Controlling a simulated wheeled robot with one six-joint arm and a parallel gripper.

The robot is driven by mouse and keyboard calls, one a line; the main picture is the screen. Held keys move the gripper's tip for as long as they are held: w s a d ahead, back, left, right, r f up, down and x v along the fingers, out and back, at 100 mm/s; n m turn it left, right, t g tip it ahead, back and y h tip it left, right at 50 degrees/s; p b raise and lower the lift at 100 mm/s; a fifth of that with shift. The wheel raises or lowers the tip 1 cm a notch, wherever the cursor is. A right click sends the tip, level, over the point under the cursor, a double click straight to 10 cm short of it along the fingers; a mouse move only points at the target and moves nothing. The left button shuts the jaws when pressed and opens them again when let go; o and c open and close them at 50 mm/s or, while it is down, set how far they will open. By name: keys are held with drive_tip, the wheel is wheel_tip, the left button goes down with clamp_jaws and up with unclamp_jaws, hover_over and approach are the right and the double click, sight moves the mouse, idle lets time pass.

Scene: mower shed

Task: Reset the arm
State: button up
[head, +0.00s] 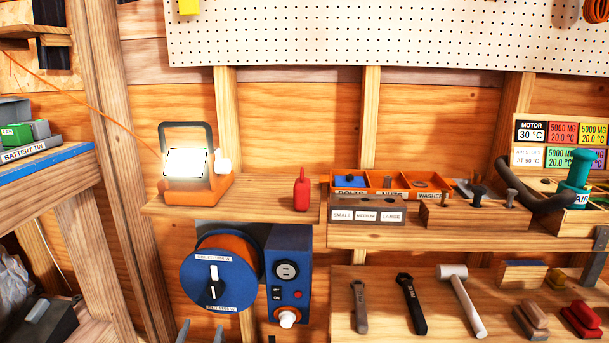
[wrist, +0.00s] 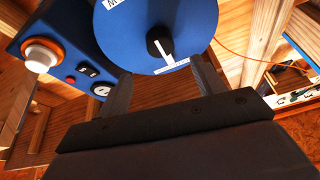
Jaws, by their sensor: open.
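My gripper (wrist: 163,88) is open and empty in the wrist view, its two grey fingers apart. In the head view only the tips of my gripper (head: 201,332) show at the bottom edge, below the blue cable reel (head: 190,272). In the wrist view the reel (wrist: 135,22) is beyond the fingertips, with its black knob with a white pointer (wrist: 158,45) between them in the picture. I cannot tell how far the fingers are from the reel. The rest of my arm is hidden in the head view.
A blue switch box (head: 287,270) is right of the reel. Above them a wooden shelf (head: 255,207) holds a lit work lamp (head: 190,185) and a red bottle (head: 301,190). A lower board (head: 385,310) at right holds hand tools. A wooden post (head: 120,220) stands at left.

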sight(213, 292)
drive_tip(key=b+x, duration=0.2)
drive_tip(key=x, duration=0.8)
drive_tip(key=shift+w+r+b, duration=0.1)
drive_tip(key=shift+w+b, duration=0.15)
drive_tip(key=shift+b, duration=0.15)
drive_tip(key=m+h, duration=0.2)
drive_tip(key=m, duration=0.2)
drive_tip(key=shift+s+a, duration=0.1)
drive_tip(key=shift+s, duration=0.05)
drive_tip(key=m+h, duration=0.1)
drive_tip(key=m, duration=0.1)
drive_tip(key=m+g+h+p, duration=0.1)
drive_tip(key=m, duration=0.1)
drive_tip(key=shift+r+m+g, duration=0.1)
drive_tip(key=shift+m+g, duration=0.2)
drive_tip(key=shift+m, duration=0.1)
drive_tip(key=m+g+h+p, duration=0.1)
drive_tip(key=m, duration=0.3)
drive_tip(key=m+g+h, duration=0.1)
drive_tip(key=m, duration=0.2)
drive_tip(key=shift+a+m+g+p, duration=0.1)
drive_tip(key=shift+m+g+p, duration=0.2)
drive_tip(key=shift+m+p, duration=0.1)
drive_tip(key=shift+r, duration=0.1)
